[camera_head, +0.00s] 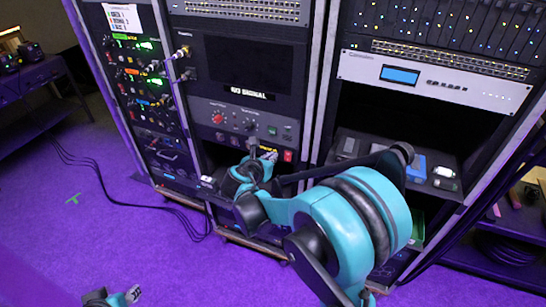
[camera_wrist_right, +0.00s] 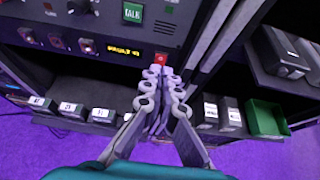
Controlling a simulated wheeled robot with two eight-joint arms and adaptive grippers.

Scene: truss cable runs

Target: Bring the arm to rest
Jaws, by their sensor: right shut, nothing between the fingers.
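My right arm reaches from the lower right toward the middle rack in the head view. Its gripper (camera_head: 254,147) points at the lower control panel. In the right wrist view the two grey fingers (camera_wrist_right: 163,78) are together with nothing between them. Their tips are just below a small red switch (camera_wrist_right: 162,60) under a green TALK button (camera_wrist_right: 133,13); I cannot tell if they touch the panel. The red switch also shows in the head view (camera_head: 288,156). What seems to be my left gripper (camera_head: 122,297) is at the bottom left edge, mostly cut off.
The middle rack has a red knob (camera_head: 218,118) and an amber display (camera_wrist_right: 123,51). Small labelled boxes (camera_wrist_right: 72,109) stand on a shelf below. The right rack shelf holds a blue box (camera_head: 416,167); a green bin (camera_wrist_right: 266,119) is lower. Black cables (camera_head: 100,180) cross the open purple floor.

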